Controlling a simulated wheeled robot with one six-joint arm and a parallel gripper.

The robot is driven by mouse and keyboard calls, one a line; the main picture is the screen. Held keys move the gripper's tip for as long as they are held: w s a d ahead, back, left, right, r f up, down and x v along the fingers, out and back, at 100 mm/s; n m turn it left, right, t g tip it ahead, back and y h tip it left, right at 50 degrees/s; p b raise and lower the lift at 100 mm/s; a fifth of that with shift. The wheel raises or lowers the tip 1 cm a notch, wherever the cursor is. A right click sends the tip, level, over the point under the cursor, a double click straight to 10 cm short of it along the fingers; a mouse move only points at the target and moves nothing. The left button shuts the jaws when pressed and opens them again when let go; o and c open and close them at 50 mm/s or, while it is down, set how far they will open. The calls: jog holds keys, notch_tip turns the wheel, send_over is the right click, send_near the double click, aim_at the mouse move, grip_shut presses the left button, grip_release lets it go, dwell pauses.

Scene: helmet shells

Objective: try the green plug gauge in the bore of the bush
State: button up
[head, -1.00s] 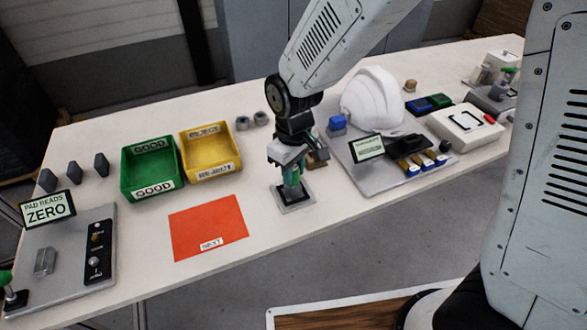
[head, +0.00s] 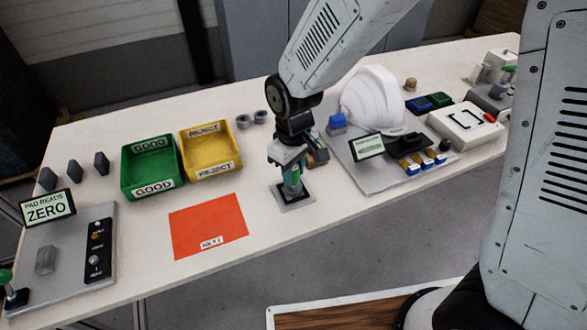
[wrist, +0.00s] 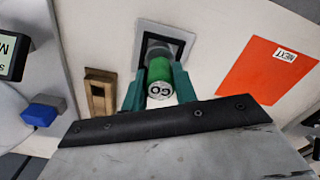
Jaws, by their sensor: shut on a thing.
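The green plug gauge (wrist: 158,76) is between the fingers of my gripper (wrist: 158,86) in the wrist view, with its white end marked GO facing the camera. My gripper also shows in the head view (head: 291,184), shut on the gauge and pointing down over a small square plate (head: 304,199) on the table. In the wrist view this plate (wrist: 141,33) has a pale frame and a dark middle. A grey piece shows at the far end of the gauge, perhaps the bush. The bore is hidden, so I cannot tell whether the gauge is inside it.
An orange NEXT mat (head: 205,222), a green GOOD bin (head: 152,188) and a yellow REJECT bin (head: 212,173) lie to the left. A brown block (wrist: 100,92) stands close beside the gripper. A white helmet shell (head: 371,98) stands to the right.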

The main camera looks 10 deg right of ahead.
dwell(5.1)
jog(key=shift+r, duration=3)
